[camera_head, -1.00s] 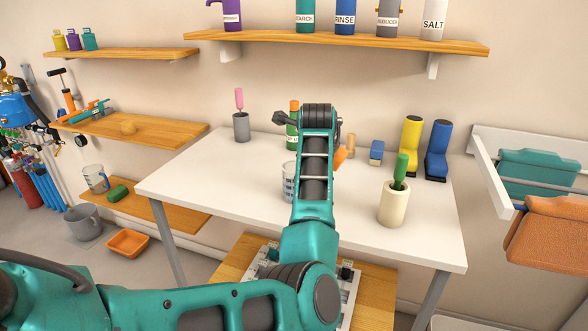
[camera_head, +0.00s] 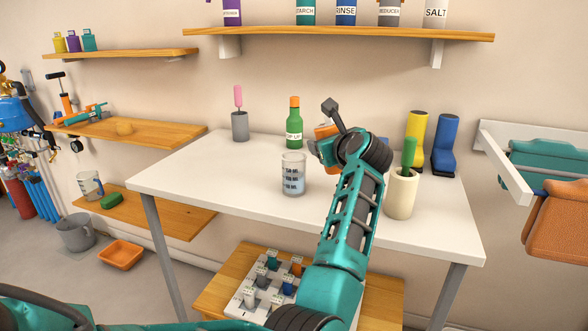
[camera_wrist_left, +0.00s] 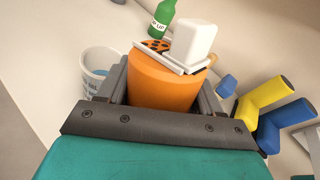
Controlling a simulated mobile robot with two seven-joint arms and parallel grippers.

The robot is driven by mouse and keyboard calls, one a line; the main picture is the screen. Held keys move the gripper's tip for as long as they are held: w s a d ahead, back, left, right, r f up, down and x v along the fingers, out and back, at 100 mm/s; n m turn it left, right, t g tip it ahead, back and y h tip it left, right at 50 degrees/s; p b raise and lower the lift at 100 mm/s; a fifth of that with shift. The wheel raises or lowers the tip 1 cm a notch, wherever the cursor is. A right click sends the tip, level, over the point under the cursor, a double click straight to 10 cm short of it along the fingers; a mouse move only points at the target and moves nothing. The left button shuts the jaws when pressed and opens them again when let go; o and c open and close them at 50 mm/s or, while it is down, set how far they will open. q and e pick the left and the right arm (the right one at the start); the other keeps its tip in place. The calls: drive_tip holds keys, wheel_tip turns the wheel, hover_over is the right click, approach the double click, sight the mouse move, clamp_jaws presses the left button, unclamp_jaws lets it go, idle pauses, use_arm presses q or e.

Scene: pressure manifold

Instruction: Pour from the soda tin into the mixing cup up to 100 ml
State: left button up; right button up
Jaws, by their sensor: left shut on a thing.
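The orange soda tin (camera_wrist_left: 165,85) is between the jaws of my left gripper (camera_wrist_left: 165,92) in the wrist view, with a white block-like part and a dark-holed orange top at its far end. In the head view, a little of the tin (camera_head: 326,131) shows beside my left gripper (camera_head: 320,148), above the table. The clear mixing cup (camera_head: 293,177) stands upright on the table, left of the gripper and apart from it. It has dark markings and seems to hold bluish liquid; its level is unclear. The cup also shows in the wrist view (camera_wrist_left: 98,66). My right gripper is out of view.
A green bottle (camera_head: 294,125) stands behind the cup, a grey holder (camera_head: 240,126) to the left. A cream pot (camera_head: 401,196) stands right of my arm, with yellow (camera_head: 415,140) and blue (camera_head: 443,147) objects behind. The white table (camera_head: 210,185) is clear left of the cup.

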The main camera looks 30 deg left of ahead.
sight(336, 170)
use_arm(q)
drive_tip(key=f+b, duration=0.3)
drive_tip(key=shift+d+m+y, duration=0.4)
drive_tip(key=f+b, duration=0.1)
drive_tip(key=b, duration=0.1)
drive_tip(key=d+f+m+t+y+b, duration=0.1)
drive_tip(key=f+b, duration=0.1)
drive_tip(key=shift+w, duration=0.1)
drive_tip(key=shift+d+f+m+y+b, duration=0.2)
drive_tip(key=shift+f+m+y+b, duration=0.15)
drive_tip(key=shift+b, duration=0.5)
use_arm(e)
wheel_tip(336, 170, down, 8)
use_arm(q)
drive_tip(key=shift+r, duration=0.4)
wheel_tip(336, 170, up, 6)
drive_tip(key=p, duration=0.4)
drive_tip(key=shift+f+p, duration=0.25)
drive_tip(key=shift+p, duration=0.15)
drive_tip(key=shift+f, duration=0.1)
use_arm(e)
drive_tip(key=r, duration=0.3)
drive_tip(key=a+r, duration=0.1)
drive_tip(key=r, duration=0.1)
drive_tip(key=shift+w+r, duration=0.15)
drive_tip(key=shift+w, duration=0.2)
